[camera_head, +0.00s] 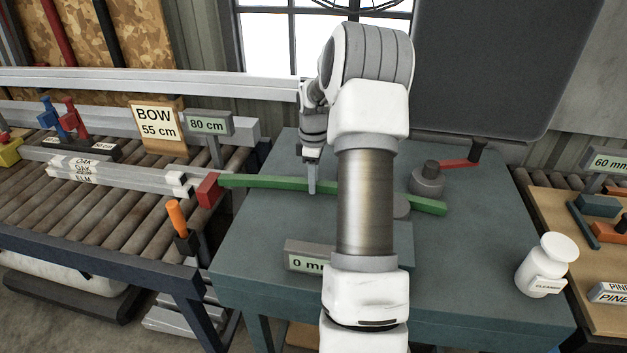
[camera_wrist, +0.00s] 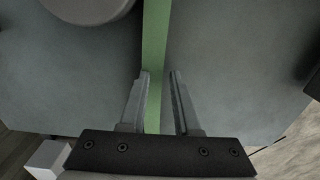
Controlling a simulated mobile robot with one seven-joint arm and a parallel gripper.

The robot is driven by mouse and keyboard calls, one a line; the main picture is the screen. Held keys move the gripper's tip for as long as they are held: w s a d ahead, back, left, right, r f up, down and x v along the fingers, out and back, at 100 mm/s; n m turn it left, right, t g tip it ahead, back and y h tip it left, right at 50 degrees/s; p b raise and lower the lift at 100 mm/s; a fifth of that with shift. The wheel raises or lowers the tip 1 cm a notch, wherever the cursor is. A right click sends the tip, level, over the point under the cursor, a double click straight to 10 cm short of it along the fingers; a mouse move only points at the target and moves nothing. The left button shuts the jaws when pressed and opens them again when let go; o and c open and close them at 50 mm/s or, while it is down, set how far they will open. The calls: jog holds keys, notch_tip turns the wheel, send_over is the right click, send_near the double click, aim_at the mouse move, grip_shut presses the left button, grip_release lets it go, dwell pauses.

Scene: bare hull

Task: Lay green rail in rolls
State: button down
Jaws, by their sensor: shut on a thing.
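The long green rail (camera_head: 268,184) stretches across the grey-green table (camera_head: 270,235), with its left end at a red block (camera_head: 208,190) near the conveyor. My gripper (camera_head: 312,186) is shut on the rail left of its middle. In the wrist view, the rail (camera_wrist: 155,40) runs between the fingers of my gripper (camera_wrist: 160,75). A grey roll (camera_head: 427,183) with a red crank (camera_head: 460,163) stands behind the rail's right part. A low grey disc (camera_head: 402,206) shows beside my arm. My arm hides part of the rail and the space around the rolls.
A "0 mm" display (camera_head: 303,256) stands at the table front. A white cleaner jar (camera_head: 547,264) is at the right. The roller conveyor (camera_head: 110,210) on the left bears pale bars (camera_head: 120,177), an "80 cm" display (camera_head: 208,124) and an orange-handled tool (camera_head: 178,222).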

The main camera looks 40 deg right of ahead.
jog(key=shift+w+d+r+p, duration=0.1)
jog(key=shift+w+d+p, duration=0.2)
jog(key=shift+w+d, duration=0.15)
jog(key=c, duration=0.5)
grip_release()
jog(key=shift+c, duration=0.2)
notch_tip(320, 180, up, 17)
jog(key=p, duration=0.2)
jog(key=shift+r, duration=0.15)
